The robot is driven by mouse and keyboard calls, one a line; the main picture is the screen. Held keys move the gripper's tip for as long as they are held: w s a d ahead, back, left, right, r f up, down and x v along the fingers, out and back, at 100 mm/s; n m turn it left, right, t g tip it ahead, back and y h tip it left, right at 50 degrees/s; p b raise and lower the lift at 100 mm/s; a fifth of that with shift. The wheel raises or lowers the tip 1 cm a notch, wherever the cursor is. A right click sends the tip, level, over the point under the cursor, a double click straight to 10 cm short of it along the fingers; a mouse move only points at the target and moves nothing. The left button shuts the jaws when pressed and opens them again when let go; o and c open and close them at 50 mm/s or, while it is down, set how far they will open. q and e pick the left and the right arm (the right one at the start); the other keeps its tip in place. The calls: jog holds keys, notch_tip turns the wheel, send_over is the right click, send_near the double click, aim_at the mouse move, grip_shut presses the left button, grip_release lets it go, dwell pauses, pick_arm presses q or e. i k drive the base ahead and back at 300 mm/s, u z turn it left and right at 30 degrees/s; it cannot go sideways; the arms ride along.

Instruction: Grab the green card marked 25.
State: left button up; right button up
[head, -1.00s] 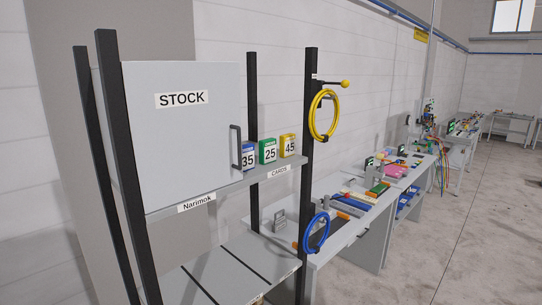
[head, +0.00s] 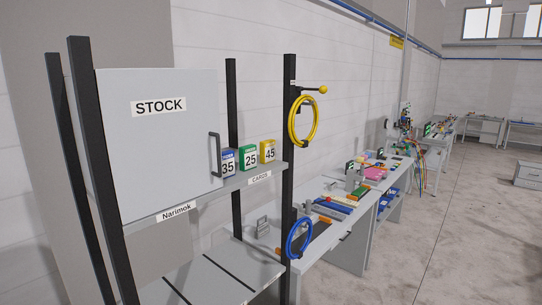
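The green card marked 25 (head: 248,158) stands upright on the upper shelf of the rack, above the CARDS label. It is between the blue card marked 35 (head: 228,163) on its left and the yellow card marked 45 (head: 268,151) on its right. The left side of the blue card is partly hidden by the cabinet door handle. Neither of my grippers shows in the head view.
The closed STOCK cabinet (head: 160,140) fills the shelf's left part, with a dark handle (head: 215,155) sticking out. A black post (head: 289,180) stands right of the cards, with yellow (head: 303,121) and blue (head: 300,239) coils hanging there. Workbenches (head: 350,240) run behind; open floor (head: 450,235) lies right.

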aim_at(247, 154)
jog(key=u, duration=1.65)
jog(key=k, duration=0.95)
jog(key=z, duration=1.15)
jog(key=i, duration=0.5)
